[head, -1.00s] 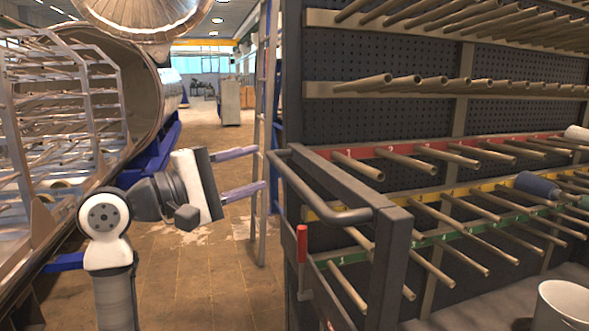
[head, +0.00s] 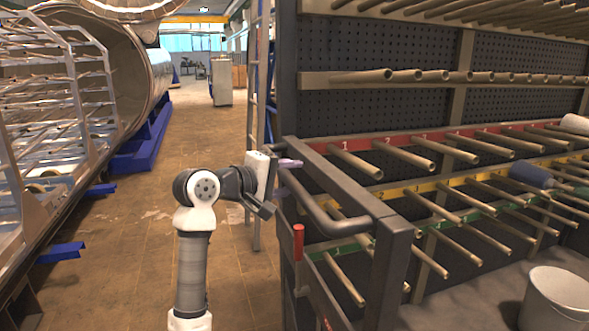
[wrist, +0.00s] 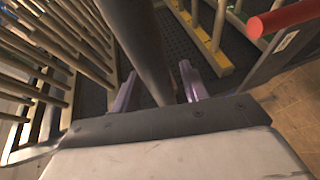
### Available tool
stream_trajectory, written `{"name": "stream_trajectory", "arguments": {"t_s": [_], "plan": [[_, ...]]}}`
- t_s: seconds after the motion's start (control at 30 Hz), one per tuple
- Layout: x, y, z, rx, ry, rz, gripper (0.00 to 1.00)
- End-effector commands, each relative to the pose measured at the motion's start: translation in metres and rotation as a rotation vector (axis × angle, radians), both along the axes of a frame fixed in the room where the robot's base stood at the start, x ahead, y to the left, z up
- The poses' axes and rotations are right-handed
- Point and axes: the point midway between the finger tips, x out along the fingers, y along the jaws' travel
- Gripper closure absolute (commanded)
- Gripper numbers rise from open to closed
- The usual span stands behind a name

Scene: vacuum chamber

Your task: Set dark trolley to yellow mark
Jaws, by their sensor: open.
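The dark trolley (head: 390,262) fills the right side of the head view, a tall pegboard frame with rows of pegs. Its grey handle bar (head: 324,217) juts from the near left end. My gripper (head: 285,178) is at the far left end of this handle. In the wrist view the handle bar (wrist: 143,45) runs between the two purple fingers of my gripper (wrist: 158,90). The fingers are apart, one on each side of the bar. Whether they touch it cannot be told. No yellow floor mark shows in these views.
A red-gripped lever (head: 299,243) is on the trolley below the handle. A white bucket (head: 556,300) stands on its shelf. A metal rack (head: 60,130) and chamber on blue supports (head: 140,145) line the left. A ladder (head: 254,120) stands behind. The brown floor aisle is clear.

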Motion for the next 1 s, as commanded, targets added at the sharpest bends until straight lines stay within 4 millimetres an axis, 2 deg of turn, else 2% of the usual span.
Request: {"name": "stream_trajectory", "arguments": {"t_s": [0.17, 0.5, 0.83, 1.0], "plan": [[0.0103, -0.0118, -0.0026, -0.001, 0.001, -0.001, 0.55], [0.0121, -0.0136, -0.004, -0.001, 0.001, 0.0, 0.56], [0.0119, -0.0135, -0.0038, -0.001, 0.001, 0.0, 0.99], [0.0118, -0.0136, -0.0039, -0.001, 0.001, -0.001, 1.0]]}}
